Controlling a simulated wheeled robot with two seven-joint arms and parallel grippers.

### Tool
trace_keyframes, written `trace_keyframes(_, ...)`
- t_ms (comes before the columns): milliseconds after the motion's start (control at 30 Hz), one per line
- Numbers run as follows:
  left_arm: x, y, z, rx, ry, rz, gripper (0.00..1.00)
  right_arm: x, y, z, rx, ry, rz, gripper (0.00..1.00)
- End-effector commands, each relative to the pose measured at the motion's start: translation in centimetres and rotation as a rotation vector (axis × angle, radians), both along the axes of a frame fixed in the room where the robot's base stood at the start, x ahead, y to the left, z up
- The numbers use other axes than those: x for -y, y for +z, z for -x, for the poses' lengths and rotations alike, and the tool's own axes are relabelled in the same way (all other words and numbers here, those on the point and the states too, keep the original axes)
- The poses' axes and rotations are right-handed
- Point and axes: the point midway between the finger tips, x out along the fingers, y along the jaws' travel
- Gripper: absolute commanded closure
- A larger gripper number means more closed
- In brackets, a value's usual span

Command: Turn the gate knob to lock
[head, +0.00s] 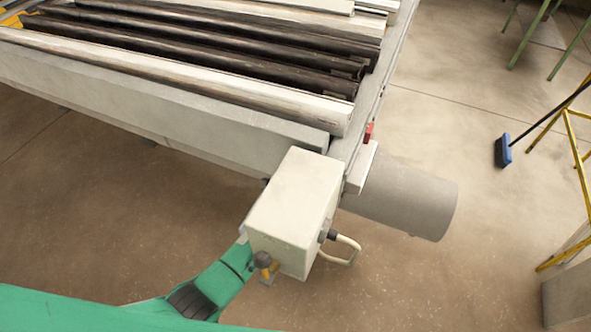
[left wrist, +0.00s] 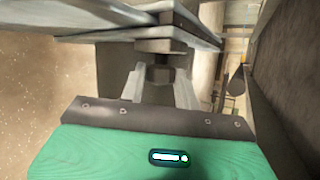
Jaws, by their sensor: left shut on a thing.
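In the left wrist view, the two pale fingers of my left gripper (left wrist: 160,82) stand on either side of a dark knob (left wrist: 160,73), which I take to be the gate knob. The gripper is shut on it. A grey block sits just beyond the knob, under the bench's metal rails. In the head view my green left arm comes in from the lower left and ends at the cream box (head: 292,205). The box hides the fingers and the held knob there. The knob's turn angle cannot be read. My right gripper is in neither view.
The profile bench (head: 180,118) carries several long dark and pale bars. A grey cylinder (head: 405,195) sticks out at its end. The cream box has a small grey-and-yellow fitting (head: 264,264) and a pale looped handle (head: 347,250). A blue broom (head: 502,151) stands on open floor at right.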

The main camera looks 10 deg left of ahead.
Motion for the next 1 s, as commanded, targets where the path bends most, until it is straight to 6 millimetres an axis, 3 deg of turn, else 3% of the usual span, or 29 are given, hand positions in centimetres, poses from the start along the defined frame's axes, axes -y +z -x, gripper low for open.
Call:
trace_keyframes(500, -0.03, 0.04, -0.05, -0.004, 0.0, -0.002, 0.91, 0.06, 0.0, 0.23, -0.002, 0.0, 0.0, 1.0)
trace_keyframes(533, -0.03, 0.04, -0.05, -0.004, 0.0, -0.002, 0.64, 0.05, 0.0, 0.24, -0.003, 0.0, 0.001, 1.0)
trace_keyframes(633, -0.03, 0.03, -0.04, -0.004, 0.001, -0.001, 0.47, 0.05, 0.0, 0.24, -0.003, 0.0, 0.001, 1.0)
trace_keyframes(1000, -0.1, 0.21, -0.04, -0.004, 0.001, -0.001, 0.47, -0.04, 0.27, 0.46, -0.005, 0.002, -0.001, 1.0)
